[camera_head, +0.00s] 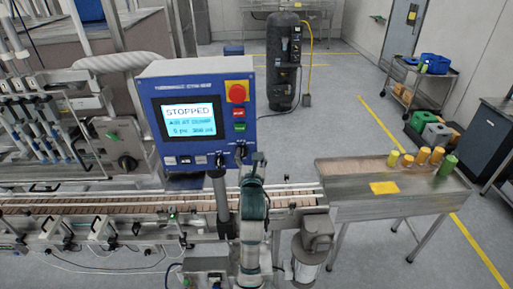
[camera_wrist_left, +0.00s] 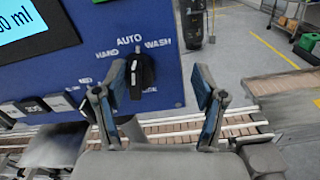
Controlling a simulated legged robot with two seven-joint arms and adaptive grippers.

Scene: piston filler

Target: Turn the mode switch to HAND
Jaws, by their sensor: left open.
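The mode switch is a black knob (camera_wrist_left: 142,74) on the blue control panel (camera_wrist_left: 90,60). In the left wrist view the labels HAND, AUTO and WASH run from left to right above it. The knob stands roughly upright, near AUTO; its exact setting is hard to tell. My left gripper (camera_wrist_left: 160,76) is open, its fingers spread either side of the knob in the picture, the left finger nearer. No contact shows. In the head view my left gripper (camera_head: 252,160) is at the panel's lower right corner, where it partly hides the switch area. My right gripper is not in view.
The panel carries a screen (camera_head: 188,118) reading STOPPED, a red emergency button (camera_head: 237,93) and small red and green buttons. A conveyor (camera_head: 110,203) runs below. A steel table (camera_head: 350,172) with yellow and green capped items stands right. A dark tank (camera_head: 284,60) stands behind.

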